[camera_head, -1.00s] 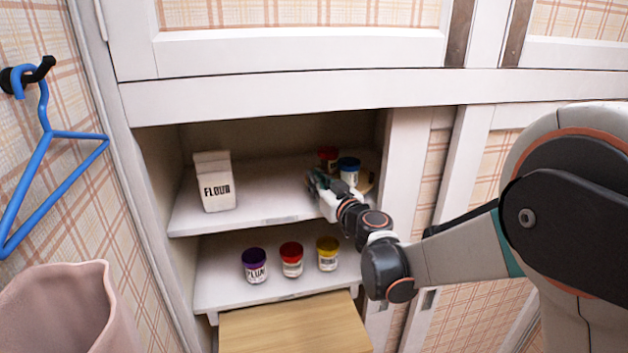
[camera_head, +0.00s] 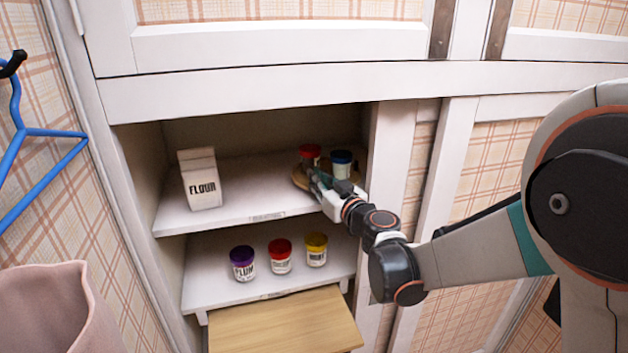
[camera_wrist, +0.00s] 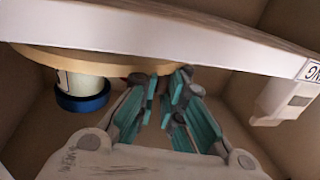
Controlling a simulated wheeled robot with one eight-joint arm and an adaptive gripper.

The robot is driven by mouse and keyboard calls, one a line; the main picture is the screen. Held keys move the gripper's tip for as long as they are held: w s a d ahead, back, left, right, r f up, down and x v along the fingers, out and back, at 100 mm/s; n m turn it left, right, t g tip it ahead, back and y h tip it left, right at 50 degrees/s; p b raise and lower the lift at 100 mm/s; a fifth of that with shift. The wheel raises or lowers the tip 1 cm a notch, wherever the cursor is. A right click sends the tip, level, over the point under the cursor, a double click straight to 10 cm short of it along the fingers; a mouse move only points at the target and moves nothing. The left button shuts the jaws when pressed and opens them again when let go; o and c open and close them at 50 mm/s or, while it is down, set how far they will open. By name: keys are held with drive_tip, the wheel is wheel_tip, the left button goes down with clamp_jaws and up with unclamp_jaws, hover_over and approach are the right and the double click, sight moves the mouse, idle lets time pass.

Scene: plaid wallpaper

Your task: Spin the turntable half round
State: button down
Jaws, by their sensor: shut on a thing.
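The turntable (camera_head: 299,180) is a round wooden disc on the upper shelf, at its right end. A red-lidded jar (camera_head: 310,152) and a blue-lidded jar (camera_head: 341,157) stand on it. My gripper (camera_head: 316,180) is at the front of the disc and partly covers it. In the wrist view, which is upside down, the disc (camera_wrist: 100,59) lies at the fingertips of my gripper (camera_wrist: 170,88). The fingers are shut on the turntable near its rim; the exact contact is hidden. The blue lid (camera_wrist: 83,98) shows beside them.
A flour carton (camera_head: 200,180) stands left on the upper shelf (camera_head: 245,203). Purple-, red- and yellow-lidded jars (camera_head: 281,257) stand on the lower shelf. A wooden board (camera_head: 285,325) juts out below. The cabinet's right post (camera_head: 388,165) is close to my wrist.

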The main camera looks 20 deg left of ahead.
drive_tip(key=shift+s+d+f, duration=0.1)
drive_tip(key=shift+s+d, duration=0.1)
drive_tip(key=shift+s, duration=0.1)
idle(0.4)
drive_tip(key=c, duration=1.7)
unclamp_jaws()
drive_tip(key=shift+s, duration=0.2)
drive_tip(key=shift+w, duration=0.2)
drive_tip(key=v, duration=1.2)
